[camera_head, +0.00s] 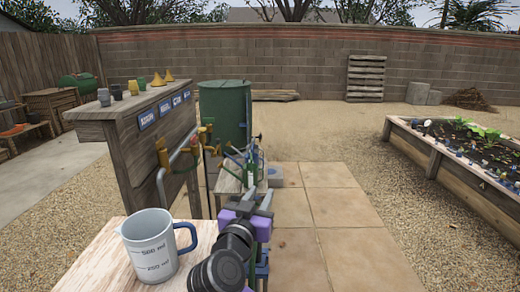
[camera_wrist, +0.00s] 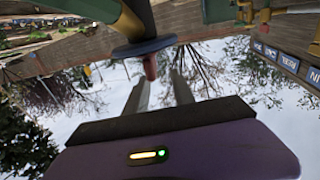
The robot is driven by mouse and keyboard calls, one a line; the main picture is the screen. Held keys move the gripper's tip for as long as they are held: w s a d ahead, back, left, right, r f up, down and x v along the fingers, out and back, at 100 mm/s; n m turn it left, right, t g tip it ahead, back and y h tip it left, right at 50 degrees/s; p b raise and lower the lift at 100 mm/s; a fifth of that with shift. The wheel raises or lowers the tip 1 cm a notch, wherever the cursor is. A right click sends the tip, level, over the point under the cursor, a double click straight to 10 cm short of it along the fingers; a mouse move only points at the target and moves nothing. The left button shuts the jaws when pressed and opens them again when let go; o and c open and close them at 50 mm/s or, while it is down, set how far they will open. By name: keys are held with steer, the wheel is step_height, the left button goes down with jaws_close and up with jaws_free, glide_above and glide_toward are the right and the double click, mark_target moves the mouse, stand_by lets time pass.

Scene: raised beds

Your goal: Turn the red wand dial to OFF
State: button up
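In the wrist view my gripper (camera_wrist: 161,84) has its two grey fingers apart, with a gap between them. A green stem with a dark blue disc (camera_wrist: 143,48) hangs just beyond the fingertips. A short red-brown tip (camera_wrist: 150,67) sticks out of the disc towards the gap; I cannot tell whether it is the red dial or whether a finger touches it. In the head view my purple gripper body (camera_head: 240,212) is in front of several green and blue fittings (camera_head: 249,165) by a low stand. No OFF mark is readable.
A measuring jug (camera_head: 151,247) stands on a wooden top (camera_head: 97,267) at the front left. A wooden counter (camera_head: 130,127) with cups, yellow cones and blue labels is beyond it. A green barrel (camera_head: 224,110) stands behind the fittings. Paving (camera_head: 345,208) at the right is clear, before a raised bed (camera_head: 455,180).

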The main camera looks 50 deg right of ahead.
step_height(320, 180, up, 17)
steer(key=p, duration=0.1)
steer(key=shift+f, duration=0.2)
